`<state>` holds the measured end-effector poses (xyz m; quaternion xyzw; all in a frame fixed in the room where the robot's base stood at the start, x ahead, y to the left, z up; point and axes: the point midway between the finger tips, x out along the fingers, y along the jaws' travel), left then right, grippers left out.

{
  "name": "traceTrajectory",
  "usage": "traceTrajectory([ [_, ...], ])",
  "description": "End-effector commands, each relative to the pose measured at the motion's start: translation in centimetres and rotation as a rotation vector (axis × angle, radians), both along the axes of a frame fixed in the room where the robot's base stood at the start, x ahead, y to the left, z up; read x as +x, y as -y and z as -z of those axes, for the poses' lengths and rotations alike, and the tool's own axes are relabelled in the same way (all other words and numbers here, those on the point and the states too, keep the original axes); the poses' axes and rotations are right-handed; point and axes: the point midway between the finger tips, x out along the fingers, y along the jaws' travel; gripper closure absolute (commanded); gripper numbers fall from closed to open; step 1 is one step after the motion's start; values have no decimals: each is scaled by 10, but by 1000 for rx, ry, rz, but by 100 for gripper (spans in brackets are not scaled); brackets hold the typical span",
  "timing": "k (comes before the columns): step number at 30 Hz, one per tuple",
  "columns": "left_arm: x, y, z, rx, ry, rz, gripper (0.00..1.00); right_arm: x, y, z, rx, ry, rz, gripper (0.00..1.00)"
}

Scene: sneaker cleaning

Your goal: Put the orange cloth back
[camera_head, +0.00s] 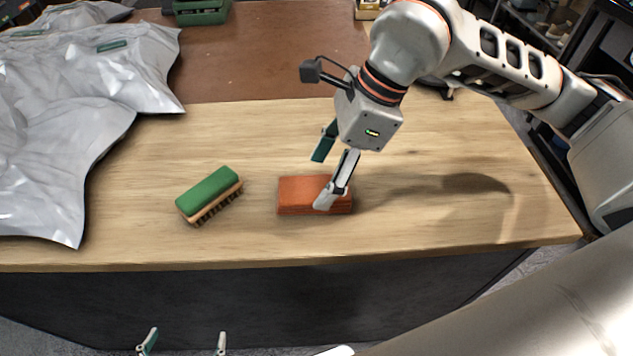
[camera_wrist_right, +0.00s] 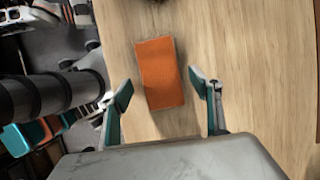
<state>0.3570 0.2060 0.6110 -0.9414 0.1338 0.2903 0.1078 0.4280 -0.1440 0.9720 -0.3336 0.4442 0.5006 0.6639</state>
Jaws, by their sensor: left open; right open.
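The orange cloth (camera_head: 302,195) is a folded block lying flat on the wooden table, near its front edge. My right gripper (camera_head: 323,180) is open above the right part of the cloth, one finger in front of it in the head view. In the right wrist view the cloth (camera_wrist_right: 159,73) lies ahead of and between the two open fingers (camera_wrist_right: 167,97), with a gap on each side. My left gripper (camera_head: 186,344) is open and empty at the bottom of the head view, in front of the table and below its top.
A green-backed brush (camera_head: 209,194) lies left of the cloth. Silvery grey bags (camera_head: 60,130) cover the table's left side. A green case (camera_head: 202,11) stands at the back on the brown surface. The table right of the cloth (camera_head: 430,220) is clear.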

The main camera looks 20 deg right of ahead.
Motion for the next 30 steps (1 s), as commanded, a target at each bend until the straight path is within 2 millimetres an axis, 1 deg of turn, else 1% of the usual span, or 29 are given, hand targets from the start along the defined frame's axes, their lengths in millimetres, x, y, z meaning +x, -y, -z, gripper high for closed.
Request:
traceTrajectory([
  [1,0,0,0,-1,0,-1,0,0,5,-12,0,5,1,37],
  [6,0,1,-1,-3,-1,0,0,-4,17,-44,-1,6,1,37],
  [9,0,1,-2,-4,-1,1,0,-6,23,-58,-1,3,0,37],
  [12,-1,1,-2,-5,-2,0,0,-7,27,-69,0,2,0,37],
  [17,-2,2,-2,-6,-3,0,0,-9,30,-76,0,1,0,37],
  [30,-2,2,-1,-6,-4,1,0,-9,30,-76,0,0,-1,37],
])
